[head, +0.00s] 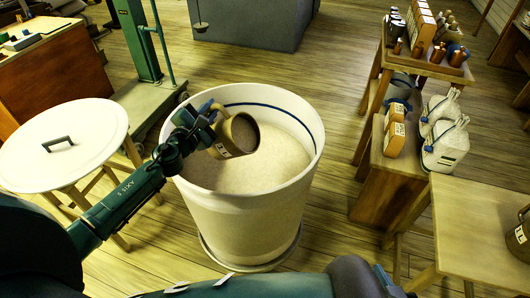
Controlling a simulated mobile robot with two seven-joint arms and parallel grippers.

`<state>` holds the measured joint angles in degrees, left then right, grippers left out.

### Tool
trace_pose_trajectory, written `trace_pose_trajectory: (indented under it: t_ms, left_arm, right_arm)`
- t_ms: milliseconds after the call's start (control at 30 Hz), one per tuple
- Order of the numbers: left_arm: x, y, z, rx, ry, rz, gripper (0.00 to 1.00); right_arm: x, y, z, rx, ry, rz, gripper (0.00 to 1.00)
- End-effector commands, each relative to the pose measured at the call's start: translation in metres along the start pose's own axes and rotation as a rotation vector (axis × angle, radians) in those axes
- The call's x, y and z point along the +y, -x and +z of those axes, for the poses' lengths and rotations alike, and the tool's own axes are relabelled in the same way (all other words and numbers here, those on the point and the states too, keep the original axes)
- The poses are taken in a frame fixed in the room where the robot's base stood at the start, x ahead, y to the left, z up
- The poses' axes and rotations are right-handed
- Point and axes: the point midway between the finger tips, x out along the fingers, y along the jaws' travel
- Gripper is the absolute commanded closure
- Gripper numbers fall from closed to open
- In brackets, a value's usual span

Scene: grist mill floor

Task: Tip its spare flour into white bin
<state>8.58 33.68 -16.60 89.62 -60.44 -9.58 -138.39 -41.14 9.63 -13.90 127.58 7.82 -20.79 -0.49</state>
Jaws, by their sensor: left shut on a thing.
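A large white bin (245,225) with a blue line inside its rim stands in the middle, holding pale flour (268,165). My left gripper (203,122) is over the bin's left side, shut on a brown jug (225,143) with a pale label. The jug is tilted with its mouth toward the right, above the flour. Its inside looks tan; I cannot tell how much flour is in it, and no falling stream shows. My right gripper is not in view.
A round white lid (62,140) with a dark handle lies on a wooden stand at left. A wooden table (475,225) at right bears another labelled brown jug (520,237). Behind it are white sacks (445,145) and a shelf of boxes and copper pots. Floor right of the bin is clear.

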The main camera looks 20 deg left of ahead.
Motion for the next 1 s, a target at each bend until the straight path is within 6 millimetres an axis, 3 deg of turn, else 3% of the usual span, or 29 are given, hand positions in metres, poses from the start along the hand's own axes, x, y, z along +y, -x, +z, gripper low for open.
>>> trace_pose_trajectory:
  t_ms: [1000]
  left_arm:
    - [0.006,0.007,0.023,-0.001,-0.112,0.006,1.0]
  right_arm:
    - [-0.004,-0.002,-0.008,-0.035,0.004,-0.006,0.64]
